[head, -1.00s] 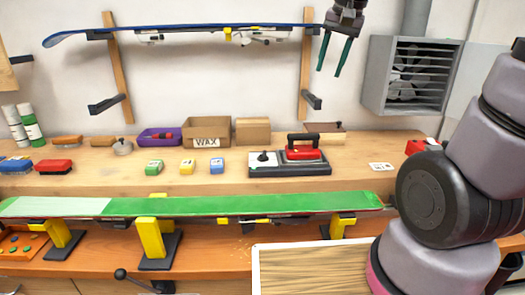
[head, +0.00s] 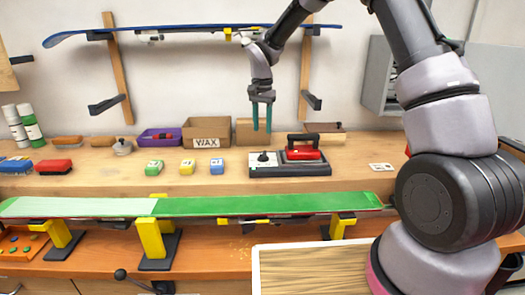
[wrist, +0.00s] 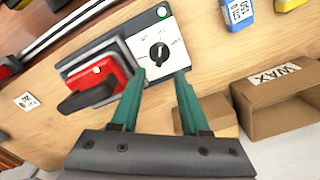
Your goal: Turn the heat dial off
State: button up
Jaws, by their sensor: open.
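The heat dial (wrist: 159,54) is a black knob on a white plate with printed marks, at one end of the waxing iron's base (head: 257,171). It shows small in the head view (head: 263,157). The marks are too small to read. The red iron (head: 306,154) with its black handle sits on the base to the right of the dial. My gripper (head: 262,117) points down with green fingers apart and empty, above the dial and clear of it. In the wrist view, my gripper (wrist: 158,82) has its fingertips just short of the dial plate in the picture.
A cardboard WAX box (head: 207,133) and a smaller box (head: 247,132) stand behind the dial. Yellow (head: 187,167) and blue (head: 217,167) wax blocks lie to its left. A green ski (head: 260,205) lies across the front. A blue ski (head: 180,29) hangs above.

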aim_at(263, 153)
notch_tip(263, 153, down, 10)
jog(key=shift+r, duration=0.15)
dwell(0.3)
grip_shut()
